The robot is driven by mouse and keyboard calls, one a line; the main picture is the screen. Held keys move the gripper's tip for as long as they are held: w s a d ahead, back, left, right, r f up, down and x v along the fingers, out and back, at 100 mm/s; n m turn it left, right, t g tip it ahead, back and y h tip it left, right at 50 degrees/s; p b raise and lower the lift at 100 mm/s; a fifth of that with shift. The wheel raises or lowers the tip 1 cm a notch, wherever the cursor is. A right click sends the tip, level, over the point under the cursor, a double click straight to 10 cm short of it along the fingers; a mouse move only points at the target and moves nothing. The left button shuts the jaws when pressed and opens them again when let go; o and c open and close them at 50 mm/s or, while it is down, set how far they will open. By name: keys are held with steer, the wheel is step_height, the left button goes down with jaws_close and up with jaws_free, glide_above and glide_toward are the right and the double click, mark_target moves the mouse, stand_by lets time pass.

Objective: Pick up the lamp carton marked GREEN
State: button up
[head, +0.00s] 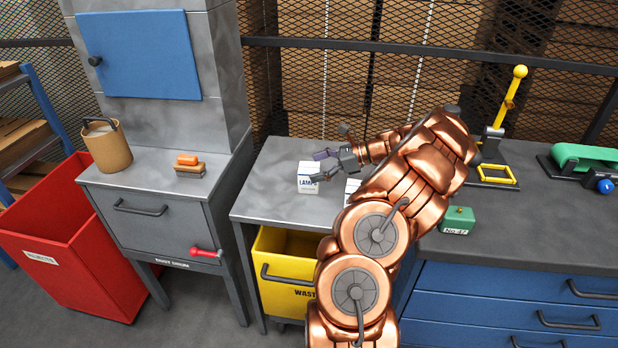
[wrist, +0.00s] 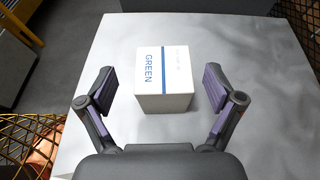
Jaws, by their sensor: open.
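The lamp carton marked GREEN (wrist: 163,78) is a white box with a blue stripe, standing on the light grey tabletop (wrist: 245,60). In the wrist view it sits just ahead of my gripper (wrist: 160,95), roughly centred between the two spread fingers. The fingers have purple pads and are open, with gaps on both sides of the carton. In the head view a white carton reading LAMP (head: 308,178) stands at my gripper (head: 318,166) on the left part of the bench. A second white carton (head: 352,190) shows beside it, partly hidden behind my arm.
A yellow waste bin (head: 285,290) sits under the bench's left part. A green block marked No. 47 (head: 458,221), a yellow-handled press (head: 497,140) and a green belt device (head: 585,157) stand to the right. A grey cabinet (head: 165,215) and red bin (head: 75,240) are left.

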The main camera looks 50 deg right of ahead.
mark_target(301, 171)
steer(key=x, duration=0.5)
steer(key=shift+d+f+p, duration=0.1)
steer(key=shift+d+p, duration=0.1)
steer(key=shift+p, duration=0.2)
steer(key=shift+c, duration=0.2)
steer(key=c, duration=1)
